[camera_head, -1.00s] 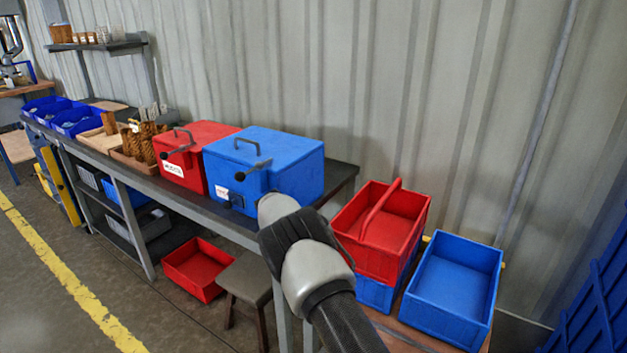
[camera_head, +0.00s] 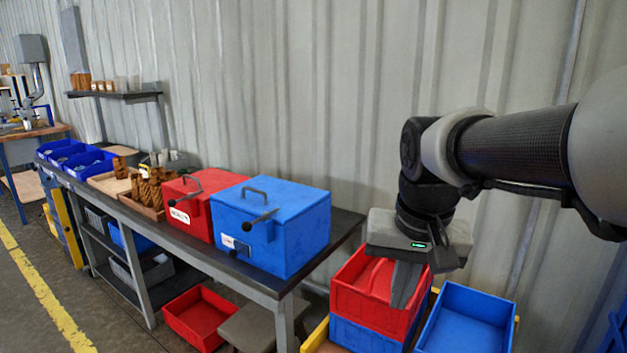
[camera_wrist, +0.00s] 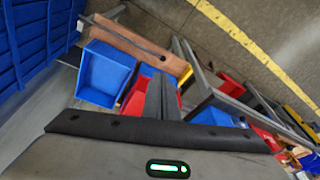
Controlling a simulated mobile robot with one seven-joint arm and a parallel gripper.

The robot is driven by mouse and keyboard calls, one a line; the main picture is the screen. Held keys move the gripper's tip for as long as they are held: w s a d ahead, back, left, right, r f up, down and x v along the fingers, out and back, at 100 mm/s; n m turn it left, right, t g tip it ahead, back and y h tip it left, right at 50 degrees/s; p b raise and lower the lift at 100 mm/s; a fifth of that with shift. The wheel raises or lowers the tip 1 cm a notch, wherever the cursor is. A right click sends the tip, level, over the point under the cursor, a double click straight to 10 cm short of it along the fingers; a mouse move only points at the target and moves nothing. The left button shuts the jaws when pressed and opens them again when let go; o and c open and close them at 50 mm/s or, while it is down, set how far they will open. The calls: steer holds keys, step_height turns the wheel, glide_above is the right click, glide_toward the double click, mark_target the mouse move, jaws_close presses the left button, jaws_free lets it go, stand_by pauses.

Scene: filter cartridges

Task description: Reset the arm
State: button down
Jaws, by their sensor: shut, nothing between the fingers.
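My gripper (camera_head: 402,285) hangs from the arm at the right in the head view, pointing down. Its fingers are together with nothing between them. It is in front of and above the red bin (camera_head: 362,291), hiding part of it. In the wrist view my gripper (camera_wrist: 162,98) shows its closed fingers at the middle, with the red bin (camera_wrist: 136,98) behind them. The gripper appears apart from all objects.
A blue lidded box (camera_head: 292,232) and a red lidded box (camera_head: 192,218) stand on the workbench (camera_head: 347,226). A blue bin (camera_head: 468,318) is right of the red bin. Another red bin (camera_head: 196,318) is below the bench. The corrugated wall (camera_head: 300,90) is behind.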

steer(key=s+f+n+t, duration=0.2)
steer(key=s+t, duration=0.1)
steer(key=s, duration=0.8)
step_height(320, 180, up, 24)
steer(key=p, duration=2.3)
steer(key=shift+d+f, duration=0.25)
steer(key=shift+d, duration=0.05)
steer(key=shift+w, duration=0.1)
